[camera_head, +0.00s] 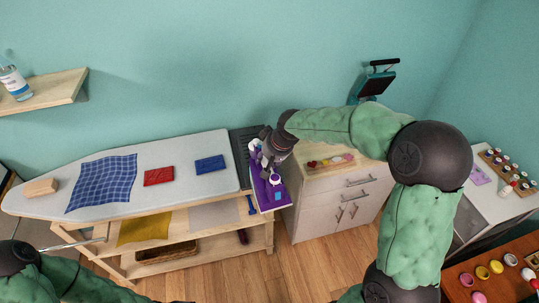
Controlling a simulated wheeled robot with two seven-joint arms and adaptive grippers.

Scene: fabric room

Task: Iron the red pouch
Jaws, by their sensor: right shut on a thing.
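The red pouch (159,176) lies flat on the pale ironing board (188,190), between a blue checked cloth and a blue pouch. My right gripper (270,163) is at the right end of the board, to the right of the red pouch and apart from it. It is shut on what looks like a white and purple iron (255,157), partly hidden by the gripper.
The blue checked cloth (103,183), blue pouch (209,163) and a wooden block (41,187) also lie on the board. Shelves below hold a yellow cloth (144,230) and a basket (167,252). A cabinet (345,195) stands to the right, behind my right arm.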

